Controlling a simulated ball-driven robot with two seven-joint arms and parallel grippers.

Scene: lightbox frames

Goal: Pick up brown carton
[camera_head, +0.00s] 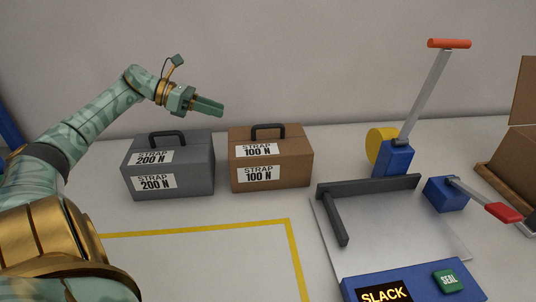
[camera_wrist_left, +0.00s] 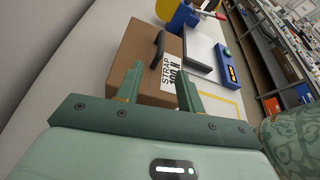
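The brown carton (camera_head: 270,163) stands upright on the pale table in the head view, with a dark handle on top and labels reading STRAP 100 N. In the left wrist view the carton (camera_wrist_left: 138,50) lies ahead of the fingers, with its handle and label showing. My left gripper (camera_head: 218,107) is above and to the left of the carton in the head view, near the grey case's upper right. In the left wrist view its two fingers are apart with nothing held between them. My right gripper is not in view.
A grey case (camera_head: 168,166) labelled STRAP 200 N stands left of the carton. To the right are a metal plate (camera_head: 425,231) with dark bars, a blue-based lever device (camera_head: 397,158) and a blue SLACK/SEAL panel (camera_head: 418,289). A yellow outline (camera_head: 200,228) marks clear table in front.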

